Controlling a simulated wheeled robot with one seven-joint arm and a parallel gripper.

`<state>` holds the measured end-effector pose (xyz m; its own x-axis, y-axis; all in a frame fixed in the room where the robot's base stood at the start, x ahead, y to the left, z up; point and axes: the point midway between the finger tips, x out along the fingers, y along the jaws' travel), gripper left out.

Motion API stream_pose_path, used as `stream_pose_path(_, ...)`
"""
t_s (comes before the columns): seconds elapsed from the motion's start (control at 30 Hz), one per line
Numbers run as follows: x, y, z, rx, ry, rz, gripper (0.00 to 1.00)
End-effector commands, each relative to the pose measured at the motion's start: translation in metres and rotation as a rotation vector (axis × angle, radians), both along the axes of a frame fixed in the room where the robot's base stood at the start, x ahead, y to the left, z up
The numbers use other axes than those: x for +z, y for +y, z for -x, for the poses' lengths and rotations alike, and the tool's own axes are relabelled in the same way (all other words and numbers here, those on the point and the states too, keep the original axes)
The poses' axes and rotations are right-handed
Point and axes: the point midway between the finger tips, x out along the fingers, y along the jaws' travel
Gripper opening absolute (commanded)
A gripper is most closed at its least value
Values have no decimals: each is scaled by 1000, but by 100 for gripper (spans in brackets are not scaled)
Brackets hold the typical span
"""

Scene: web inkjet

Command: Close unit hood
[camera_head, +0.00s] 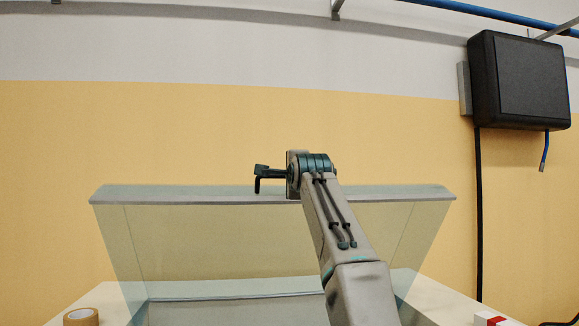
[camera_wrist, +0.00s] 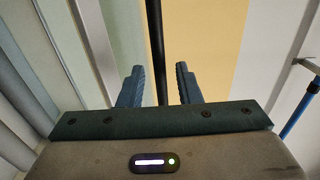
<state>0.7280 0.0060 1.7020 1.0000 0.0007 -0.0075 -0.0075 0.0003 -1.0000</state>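The unit hood (camera_head: 200,240) is a wide, clear, pale green cover, tilted open, with a grey top edge (camera_head: 380,197). My gripper (camera_head: 258,176) is at this top edge, a little left of its middle, and points left. A small dark bent piece, like the end of a handle (camera_head: 257,187), shows beside the fingers just above the edge. In the wrist view, my gripper (camera_wrist: 160,84) is open. A thin black bar (camera_wrist: 157,45) runs between its two fingers with a gap on each side. I cannot tell how deep the bar lies between them.
A white surface (camera_head: 430,300) lies below the hood, with a tape roll (camera_head: 81,317) at left and a red and white box (camera_head: 495,319) at right. A black wall box (camera_head: 520,80) with a hanging cable (camera_head: 479,220) is at right. The wall is yellow and white.

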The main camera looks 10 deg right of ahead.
Motion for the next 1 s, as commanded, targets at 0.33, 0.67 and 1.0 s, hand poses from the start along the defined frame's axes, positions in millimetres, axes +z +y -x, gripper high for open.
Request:
stream_pose_path(0.33, 1, 0, -26, -1, 0, 1, 31)
stream_pose_path(0.67, -1, 0, -27, -1, 0, 1, 20)
stream_pose_path(1.0, -2, 0, -26, -1, -1, 1, 0)
